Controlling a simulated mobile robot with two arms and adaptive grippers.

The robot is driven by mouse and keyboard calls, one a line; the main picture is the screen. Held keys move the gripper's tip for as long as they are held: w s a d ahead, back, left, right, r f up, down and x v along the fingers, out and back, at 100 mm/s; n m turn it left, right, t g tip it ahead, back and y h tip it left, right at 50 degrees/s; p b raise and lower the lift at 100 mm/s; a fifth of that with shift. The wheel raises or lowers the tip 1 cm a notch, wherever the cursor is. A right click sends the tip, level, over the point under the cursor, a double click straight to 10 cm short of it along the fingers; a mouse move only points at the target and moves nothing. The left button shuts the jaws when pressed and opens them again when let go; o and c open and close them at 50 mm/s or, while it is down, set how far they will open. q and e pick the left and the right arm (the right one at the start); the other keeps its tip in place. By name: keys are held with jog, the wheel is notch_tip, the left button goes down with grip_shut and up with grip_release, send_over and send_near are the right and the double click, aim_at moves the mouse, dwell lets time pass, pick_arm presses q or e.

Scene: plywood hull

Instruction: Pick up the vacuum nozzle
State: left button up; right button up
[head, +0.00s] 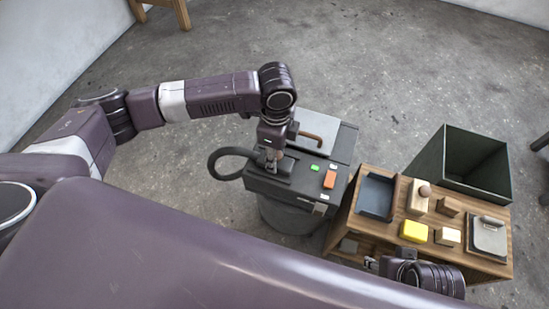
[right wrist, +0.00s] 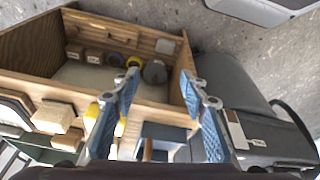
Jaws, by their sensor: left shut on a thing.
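The vacuum (head: 262,189) is a dark grey boxy unit on a round drum, with a black hose (head: 216,160) looping out at its left. My left gripper (head: 271,157) points down over the vacuum's top and is shut on the dark vacuum nozzle (head: 283,168) at the hose's end. The gripper and arm partly hide the nozzle, and I cannot tell whether it is clear of the top. My right gripper is low in the head view by the cart's front edge, partly hidden; in the right wrist view (right wrist: 160,110) its blue fingers are wide apart and empty.
A wooden cart (head: 345,213) stands right of the vacuum, carrying a dark tray (head: 377,194), wooden blocks, a yellow block (head: 413,231) and a grey sander-like pad (head: 488,236). A dark open bin (head: 440,160) stands behind it.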

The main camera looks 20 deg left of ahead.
pick_arm(q)
jog(key=shift+r, duration=0.2)
jog(key=shift+r, duration=0.25)
notch_tip(320, 180, up, 8)
jog(key=p, duration=0.2)
jog(key=shift+p, duration=0.35)
notch_tip(320, 180, up, 11)
jog(key=p, duration=0.2)
pick_arm(e)
jog(key=s+f+g, duration=0.1)
jog(key=s+f, duration=0.2)
jog(key=f, duration=1.4)
jog(key=shift+s+f, duration=0.15)
jog(key=shift+f, duration=0.1)
pick_arm(q)
jog(key=shift+r, duration=0.1)
pick_arm(e)
jog(key=shift+d, duration=0.1)
pick_arm(q)
jog(key=o, duration=0.6)
jog(key=c, duration=0.4)
